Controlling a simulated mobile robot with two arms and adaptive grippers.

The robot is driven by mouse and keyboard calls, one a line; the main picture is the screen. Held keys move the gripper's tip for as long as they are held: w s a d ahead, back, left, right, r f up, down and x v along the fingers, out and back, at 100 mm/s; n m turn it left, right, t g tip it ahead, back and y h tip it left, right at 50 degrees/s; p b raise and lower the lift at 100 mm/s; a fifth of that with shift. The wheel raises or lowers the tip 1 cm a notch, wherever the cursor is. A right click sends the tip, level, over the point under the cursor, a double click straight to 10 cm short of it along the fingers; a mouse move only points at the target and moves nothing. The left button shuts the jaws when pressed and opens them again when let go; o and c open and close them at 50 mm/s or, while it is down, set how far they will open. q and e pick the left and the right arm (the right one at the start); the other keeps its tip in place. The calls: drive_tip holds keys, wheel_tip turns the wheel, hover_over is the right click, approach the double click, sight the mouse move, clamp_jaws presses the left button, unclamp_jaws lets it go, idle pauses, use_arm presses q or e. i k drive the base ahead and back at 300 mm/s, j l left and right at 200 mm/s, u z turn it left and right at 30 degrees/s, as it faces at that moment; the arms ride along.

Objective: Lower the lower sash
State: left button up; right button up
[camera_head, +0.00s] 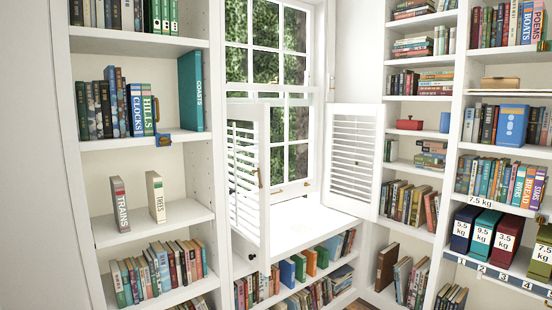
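The white sash window (268,60) stands in the middle, with trees behind its panes. Its lower sash (287,140) shows between two open louvred shutters. Its lower left part is hidden by the left shutter (264,190). A rail crosses the window at about mid-height. Small brass-coloured fittings (278,190) show low on the window near the white sill (300,222). I cannot tell whether there is a gap between the lower sash and the sill. Neither of my grippers is in view.
The left shutter juts toward me; the right shutter (350,155) is swung out to the right. White bookshelves (140,45) flank the window. Low shelves with books (300,268) lie under the sill. Weight-labelled boxes (508,240) stand at the lower right. The sill top looks clear.

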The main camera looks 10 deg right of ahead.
sight(288, 191)
drive_tip(key=i+l, duration=0.4)
drive_tip(key=i, duration=0.2)
drive_tip(key=i+l, duration=0.4)
drive_tip(key=i, duration=0.2)
drive_tip(key=i+l, duration=0.4)
drive_tip(key=i, duration=0.15)
drive_tip(key=i+l, duration=0.4)
drive_tip(key=i, duration=0.2)
drive_tip(key=l+u, duration=0.25)
drive_tip(key=l, duration=0.25)
drive_tip(key=l+u, duration=0.25)
drive_tip(key=l, duration=0.25)
drive_tip(key=k+l+u, duration=0.15)
drive_tip(key=l+u, duration=0.15)
drive_tip(key=l, duration=0.15)
